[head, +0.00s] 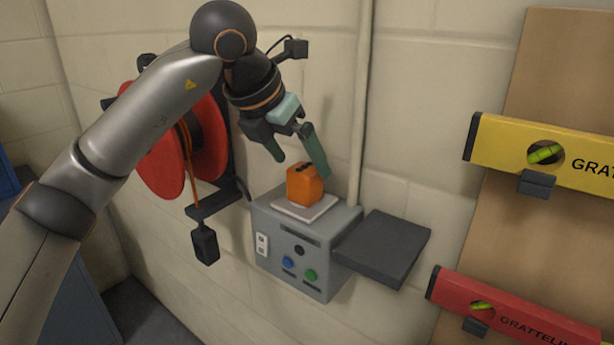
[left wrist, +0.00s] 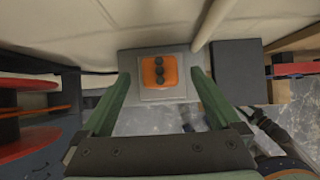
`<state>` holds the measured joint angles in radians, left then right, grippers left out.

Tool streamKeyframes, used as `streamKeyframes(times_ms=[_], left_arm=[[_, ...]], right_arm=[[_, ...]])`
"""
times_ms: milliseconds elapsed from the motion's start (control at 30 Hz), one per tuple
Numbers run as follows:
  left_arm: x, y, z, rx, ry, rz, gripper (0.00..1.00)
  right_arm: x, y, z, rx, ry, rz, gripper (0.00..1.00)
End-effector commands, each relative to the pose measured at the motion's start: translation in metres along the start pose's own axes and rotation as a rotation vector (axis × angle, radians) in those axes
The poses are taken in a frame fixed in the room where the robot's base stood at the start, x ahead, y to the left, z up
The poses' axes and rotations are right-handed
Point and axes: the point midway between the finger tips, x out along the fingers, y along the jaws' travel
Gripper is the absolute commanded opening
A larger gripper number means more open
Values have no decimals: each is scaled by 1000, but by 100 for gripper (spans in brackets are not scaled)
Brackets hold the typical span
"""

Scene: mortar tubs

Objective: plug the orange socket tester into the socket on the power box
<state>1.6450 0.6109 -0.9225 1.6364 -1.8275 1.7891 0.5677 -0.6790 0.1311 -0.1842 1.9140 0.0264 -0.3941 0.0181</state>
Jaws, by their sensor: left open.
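The orange socket tester (head: 304,187) stands upright on a pale square plate (head: 322,212) on top of the grey power box (head: 345,225). My left gripper (head: 303,165) is open just above the tester, with green fingers apart and pointing down. In the left wrist view the tester lies between the fingertips (left wrist: 160,76), with a gap on each side.
A dark flat shelf (head: 382,248) juts out right of the box. A red cable reel (head: 180,145) hangs on the wall at left, with a dark block (head: 205,245) below it. A pipe (head: 361,100) runs up behind. Yellow and red levels (head: 560,155) hang at right.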

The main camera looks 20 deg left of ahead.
Motion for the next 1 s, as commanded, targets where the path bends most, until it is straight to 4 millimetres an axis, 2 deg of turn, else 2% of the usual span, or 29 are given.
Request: streamKeyframes(times_ms=[100, 333, 500, 1000], left_arm=[[-25, 0, 0, -1, -4, 1, 97], [-54, 0, 0, -1, -1, 0, 97], [-59, 0, 0, -1, 0, 0, 97], [-59, 0, 0, -1, 0, 0, 97]], right_arm=[[2, 0, 2, 0, 0, 0, 50], [3, 0, 3, 0, 0, 0, 50], [3, 0, 3, 0, 0, 0, 50], [3, 0, 3, 0, 0, 0, 50]])
